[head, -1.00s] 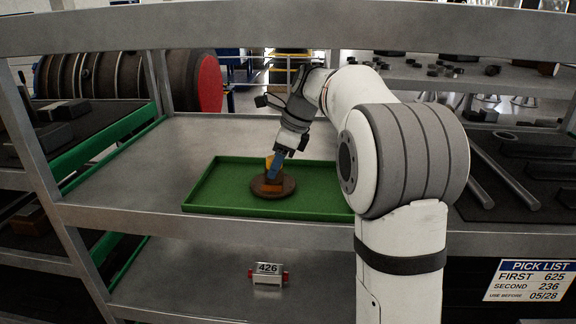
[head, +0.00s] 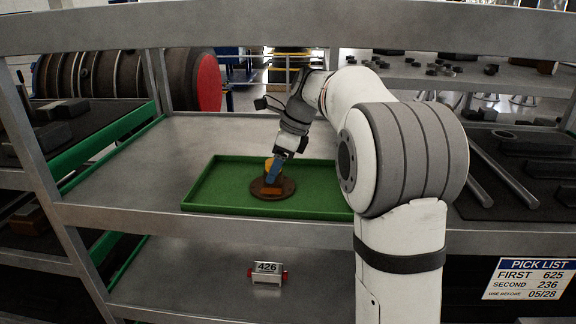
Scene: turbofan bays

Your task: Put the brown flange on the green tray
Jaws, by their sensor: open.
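The brown flange (head: 281,191) is a round disc with a raised, orange-toned middle. It lies flat on the green tray (head: 222,194), a little right of the tray's left half. The tray rests on the grey metal shelf. My gripper (head: 272,178) is over the flange, tilted down to the left, with its blue fingertips at the raised middle. The gripper is open. Whether a finger still touches the flange cannot be told from this view. My arm hides the tray's right end.
Shelf posts (head: 38,150) and a front rail (head: 200,229) frame the bay, with an overhead beam (head: 250,25) above. The shelf left of the tray is bare. Metal rods (head: 500,170) lie at right.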

